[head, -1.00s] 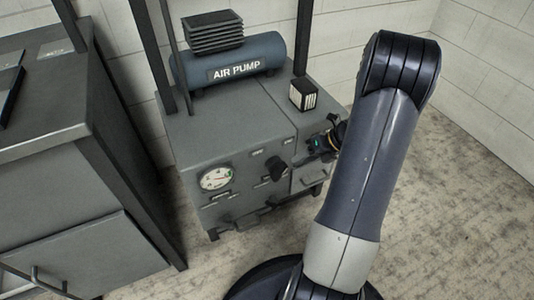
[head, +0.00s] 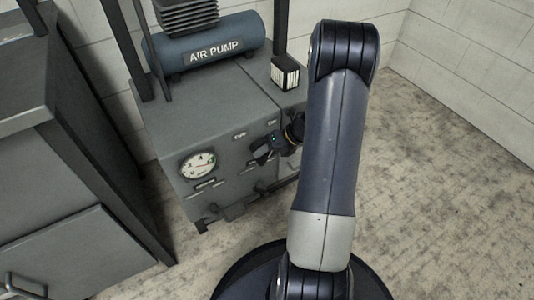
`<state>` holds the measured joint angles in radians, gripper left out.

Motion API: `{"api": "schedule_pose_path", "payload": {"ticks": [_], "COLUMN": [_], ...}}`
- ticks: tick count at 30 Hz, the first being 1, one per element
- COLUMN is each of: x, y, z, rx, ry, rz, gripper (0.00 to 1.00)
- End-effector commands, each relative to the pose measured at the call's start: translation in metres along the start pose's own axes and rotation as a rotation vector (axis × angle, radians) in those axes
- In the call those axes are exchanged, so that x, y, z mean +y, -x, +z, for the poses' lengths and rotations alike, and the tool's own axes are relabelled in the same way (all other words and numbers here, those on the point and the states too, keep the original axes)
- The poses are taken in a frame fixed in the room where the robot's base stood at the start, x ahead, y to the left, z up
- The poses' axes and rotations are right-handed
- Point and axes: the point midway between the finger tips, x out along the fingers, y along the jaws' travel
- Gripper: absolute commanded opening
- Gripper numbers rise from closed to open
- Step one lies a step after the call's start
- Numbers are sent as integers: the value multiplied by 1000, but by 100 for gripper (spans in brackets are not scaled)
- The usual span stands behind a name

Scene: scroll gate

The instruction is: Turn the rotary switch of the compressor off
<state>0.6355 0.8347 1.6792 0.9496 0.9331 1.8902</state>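The compressor is a grey cabinet (head: 195,112) with a blue tank marked AIR PUMP (head: 215,50) on top. Its front panel holds a round white gauge (head: 198,165) and, to the right of it, a black rotary switch (head: 261,151). My gripper (head: 277,143) is at the front panel, just right of the switch and very close to it. Whether it touches the switch I cannot tell. My arm hides part of the gripper and the right part of the panel. The fingers are too small and dark to tell open from shut.
A small black and white box (head: 285,72) sits on the cabinet top near its right edge. Dark upright posts rise around the cabinet. A grey cabinet with a drawer (head: 70,250) stands at the left. The floor (head: 440,200) at the right is clear.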

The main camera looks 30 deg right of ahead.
Motion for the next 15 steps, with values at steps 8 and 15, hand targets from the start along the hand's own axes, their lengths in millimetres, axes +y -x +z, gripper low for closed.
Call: {"api": "schedule_pose_path", "payload": {"ticks": [8, 15], "x": [0, 0], "y": [0, 0], "z": [0, 0], "rx": [0, 0], "ry": [0, 1], "rz": [0, 0], "gripper": [29, 9]}}
